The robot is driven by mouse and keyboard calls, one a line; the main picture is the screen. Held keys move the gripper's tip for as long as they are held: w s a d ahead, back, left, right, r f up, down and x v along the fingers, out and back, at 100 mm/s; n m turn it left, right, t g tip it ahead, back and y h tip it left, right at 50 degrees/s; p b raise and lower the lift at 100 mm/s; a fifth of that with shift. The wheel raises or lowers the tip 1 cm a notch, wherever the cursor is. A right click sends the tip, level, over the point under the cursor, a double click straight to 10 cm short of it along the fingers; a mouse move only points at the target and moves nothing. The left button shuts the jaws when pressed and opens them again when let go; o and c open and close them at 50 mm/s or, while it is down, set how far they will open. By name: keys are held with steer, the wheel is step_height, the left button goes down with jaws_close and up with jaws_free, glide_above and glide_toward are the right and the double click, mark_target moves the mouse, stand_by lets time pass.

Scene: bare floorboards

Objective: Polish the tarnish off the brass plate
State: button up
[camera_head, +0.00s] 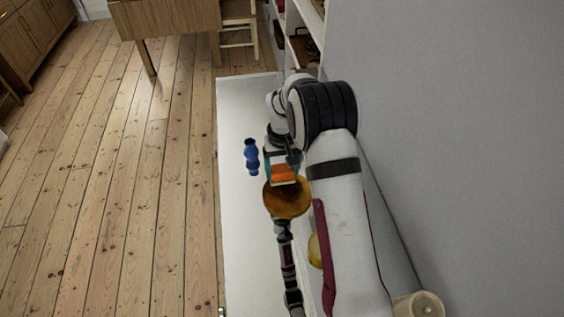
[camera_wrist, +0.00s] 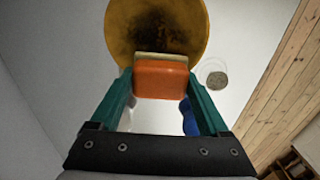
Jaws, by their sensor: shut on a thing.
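The brass plate (camera_head: 287,203) is a round golden-brown disc on the white surface in the head view. In the wrist view the plate (camera_wrist: 193,25) fills the top and carries a dark, sooty patch of tarnish around its middle. My gripper (camera_head: 283,170) has teal fingers shut on an orange block with a cream pad (camera_wrist: 160,80). The block also shows in the head view (camera_head: 283,173), at the plate's far edge. In the wrist view the pad's edge overlaps the plate's lower part; I cannot tell whether it touches.
A blue bottle-like object (camera_head: 251,157) stands left of my gripper. A dark, jointed, rod-like thing (camera_head: 287,258) extends from the plate's near side. A small greyish round thing (camera_wrist: 217,79) lies right of the block. The white surface (camera_head: 240,240) is clear on the left; a wall is at right.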

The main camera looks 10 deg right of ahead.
steer(key=shift+f, duration=0.8)
steer(key=shift+s, duration=0.8)
steer(key=shift+c, duration=0.7)
steer(key=shift+s+d, duration=0.15)
steer(key=shift+s, duration=2.85)
steer(key=shift+w, duration=3.85)
steer(key=shift+s+d, duration=0.1)
steer(key=shift+d, duration=0.4)
steer(key=shift+s+d, duration=0.15)
steer(key=shift+s, duration=3.75)
steer(key=shift+w+a+r, duration=0.1)
steer(key=shift+w, duration=1.95)
steer(key=shift+w+a, duration=0.1)
steer(key=shift+w, duration=1.9)
step_height(320, 180, up, 8)
steer(key=shift+f, duration=0.25)
steer(key=shift+r, duration=0.25)
